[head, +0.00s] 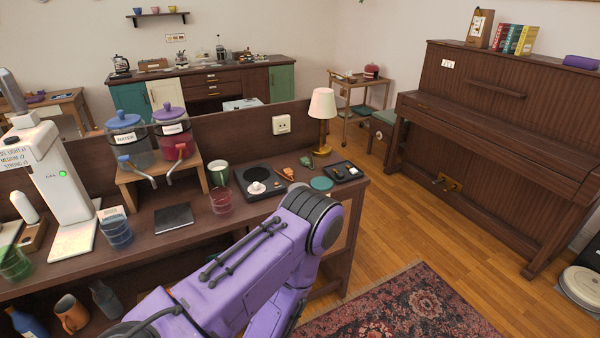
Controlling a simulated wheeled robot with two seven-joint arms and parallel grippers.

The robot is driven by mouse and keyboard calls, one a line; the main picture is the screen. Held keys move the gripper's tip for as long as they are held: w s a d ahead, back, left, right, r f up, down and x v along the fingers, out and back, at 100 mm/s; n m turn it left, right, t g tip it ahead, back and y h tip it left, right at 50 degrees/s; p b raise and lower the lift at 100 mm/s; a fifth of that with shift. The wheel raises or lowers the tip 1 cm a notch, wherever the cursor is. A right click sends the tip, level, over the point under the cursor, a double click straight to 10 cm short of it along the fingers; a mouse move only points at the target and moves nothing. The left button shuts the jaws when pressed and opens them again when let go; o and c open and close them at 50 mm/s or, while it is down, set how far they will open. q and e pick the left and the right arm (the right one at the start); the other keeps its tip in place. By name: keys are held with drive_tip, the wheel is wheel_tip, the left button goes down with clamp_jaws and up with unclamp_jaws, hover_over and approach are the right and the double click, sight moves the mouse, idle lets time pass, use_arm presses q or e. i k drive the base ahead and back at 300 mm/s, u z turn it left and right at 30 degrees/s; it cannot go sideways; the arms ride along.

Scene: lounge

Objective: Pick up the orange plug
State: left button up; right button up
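A small orange item (285,173), which looks like the orange plug, lies on the dark wooden counter (188,240). A white socket (281,124) is on the upright panel behind. Neither gripper shows. One purple arm of mine reaches in from the bottom, its bent joint in front of the counter's right part.
A lamp (322,108), a dark tray with small items (342,172) and a teal disc (321,184) stand near the counter's right end. Open floor (400,225) and a rug (400,305) lie right.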

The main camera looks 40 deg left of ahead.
sight(288, 172)
drive_tip(key=u, duration=0.05)
drive_tip(key=i, duration=0.85)
drive_tip(key=u, duration=0.4)
